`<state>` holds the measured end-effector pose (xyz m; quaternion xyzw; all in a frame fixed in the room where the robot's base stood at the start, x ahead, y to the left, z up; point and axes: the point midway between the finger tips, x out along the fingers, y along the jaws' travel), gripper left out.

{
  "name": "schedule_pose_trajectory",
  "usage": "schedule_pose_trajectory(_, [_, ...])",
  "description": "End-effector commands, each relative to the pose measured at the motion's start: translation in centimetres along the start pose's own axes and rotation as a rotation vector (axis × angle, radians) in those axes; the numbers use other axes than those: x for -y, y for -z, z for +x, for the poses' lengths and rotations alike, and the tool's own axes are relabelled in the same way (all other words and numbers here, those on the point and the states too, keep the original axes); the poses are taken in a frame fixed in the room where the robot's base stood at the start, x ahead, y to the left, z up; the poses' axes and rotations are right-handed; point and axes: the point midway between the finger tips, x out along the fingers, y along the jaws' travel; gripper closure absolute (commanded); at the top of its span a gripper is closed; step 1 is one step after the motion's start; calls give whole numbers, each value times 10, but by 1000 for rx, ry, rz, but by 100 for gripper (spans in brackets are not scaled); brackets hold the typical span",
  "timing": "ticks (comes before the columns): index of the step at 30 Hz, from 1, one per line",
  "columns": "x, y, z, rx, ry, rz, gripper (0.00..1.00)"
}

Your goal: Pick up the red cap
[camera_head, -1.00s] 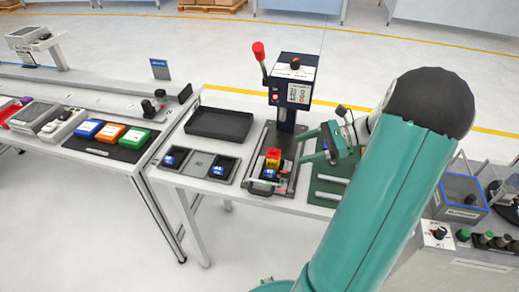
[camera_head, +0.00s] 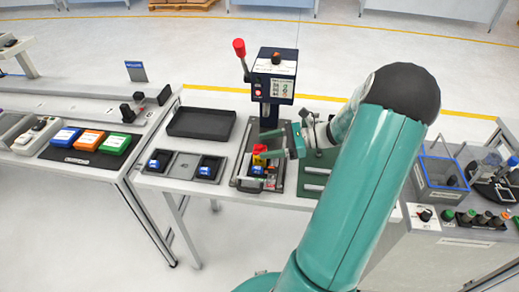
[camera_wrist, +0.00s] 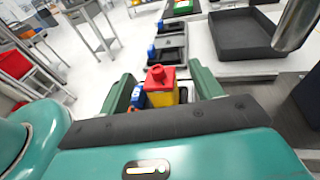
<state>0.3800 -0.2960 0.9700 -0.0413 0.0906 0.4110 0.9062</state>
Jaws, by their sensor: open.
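The red cap (camera_wrist: 159,75) sits on top of a yellow block in the wrist view, between my two fingers. In the head view the red cap (camera_head: 259,149) shows at the press fixture, just left of my fingertips. My gripper (camera_head: 267,150) is open, its green fingers pointing left at the cap. In the wrist view my gripper (camera_wrist: 163,88) has one finger on each side of the cap, with a gap visible on both sides. Whether a finger touches the yellow block (camera_wrist: 163,95) is hard to tell.
A lever press (camera_head: 272,88) with a red-knobbed handle stands just behind the cap. A black tray (camera_head: 202,123) and a two-pocket holder (camera_head: 183,166) with blue parts lie to the left. Blue, orange and green boxes (camera_head: 90,140) are farther left.

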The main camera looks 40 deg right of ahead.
Motion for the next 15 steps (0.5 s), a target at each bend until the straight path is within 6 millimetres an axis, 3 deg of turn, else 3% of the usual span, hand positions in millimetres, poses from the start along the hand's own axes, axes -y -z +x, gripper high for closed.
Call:
schedule_pose_trajectory(8, [-2,1,43,1,-3,0,35])
schedule_pose_trajectory(15, [-2,1,48,0,-1,-1,35])
